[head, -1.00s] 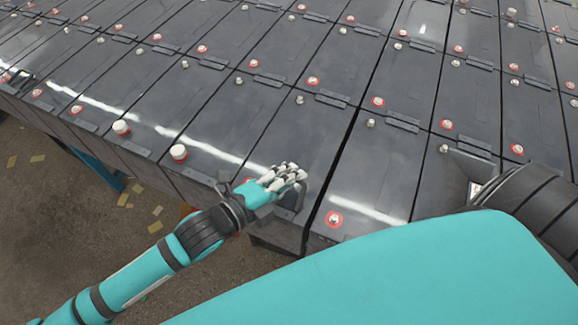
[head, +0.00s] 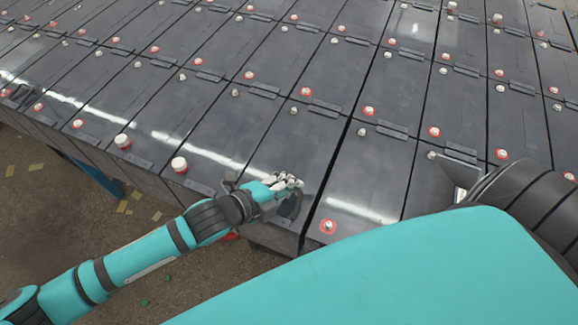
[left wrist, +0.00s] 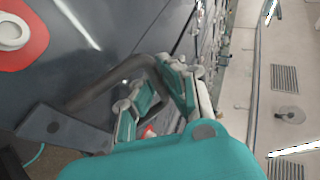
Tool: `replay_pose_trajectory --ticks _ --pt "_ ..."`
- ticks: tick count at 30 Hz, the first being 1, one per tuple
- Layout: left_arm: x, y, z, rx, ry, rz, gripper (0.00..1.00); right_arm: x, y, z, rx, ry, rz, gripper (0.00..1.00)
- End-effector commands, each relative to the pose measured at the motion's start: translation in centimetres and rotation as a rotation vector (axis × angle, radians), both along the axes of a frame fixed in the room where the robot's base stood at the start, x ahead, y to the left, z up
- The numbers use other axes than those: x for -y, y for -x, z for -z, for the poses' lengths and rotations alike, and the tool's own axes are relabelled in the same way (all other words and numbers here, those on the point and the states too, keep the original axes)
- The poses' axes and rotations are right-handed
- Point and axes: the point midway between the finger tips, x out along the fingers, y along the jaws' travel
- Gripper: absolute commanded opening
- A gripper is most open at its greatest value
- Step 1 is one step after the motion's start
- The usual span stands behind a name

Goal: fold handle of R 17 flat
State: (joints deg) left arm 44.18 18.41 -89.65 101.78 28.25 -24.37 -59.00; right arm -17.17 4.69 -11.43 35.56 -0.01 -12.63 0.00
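My left gripper (head: 287,184) is over the near end of a dark grey battery (head: 292,140) in the front row. In the left wrist view a dark bent handle (left wrist: 105,82) stands up off the battery's top, and the fingers (left wrist: 155,95) are at its far part. A gap shows between the fingers, but whether they clamp the handle is unclear. The fingers and hand hide part of the handle. I can read no label, so I cannot confirm which battery is R 17. My right gripper is not in view.
Rows of batteries stand close together with red-ringed terminals (head: 328,226) and flat handles (head: 392,128). White-capped terminals (head: 179,165) rise to the left. The bare floor (head: 60,235) lies at lower left. My own teal body covers the lower right.

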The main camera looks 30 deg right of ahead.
Motion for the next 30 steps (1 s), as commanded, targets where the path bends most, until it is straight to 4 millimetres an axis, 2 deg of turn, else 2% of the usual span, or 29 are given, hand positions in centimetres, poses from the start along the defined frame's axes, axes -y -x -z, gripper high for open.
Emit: replay_pose_trajectory --ticks 1,8,23,26,30 --pt "-0.2 0.1 0.3 -0.001 -0.007 0.001 0.04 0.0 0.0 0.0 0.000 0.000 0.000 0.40" --pt "-0.1 0.1 0.2 0.000 -0.004 0.001 0.34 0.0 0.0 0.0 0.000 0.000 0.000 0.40" --pt "-0.2 0.1 -0.1 0.001 0.001 0.001 0.34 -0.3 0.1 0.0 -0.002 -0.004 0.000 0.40" --pt "-1.1 0.2 -0.5 0.002 -0.001 0.000 0.34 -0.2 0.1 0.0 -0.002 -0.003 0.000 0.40" --pt "-3.4 0.6 -1.7 0.003 -0.003 -0.001 0.34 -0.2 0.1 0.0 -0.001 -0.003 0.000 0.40"
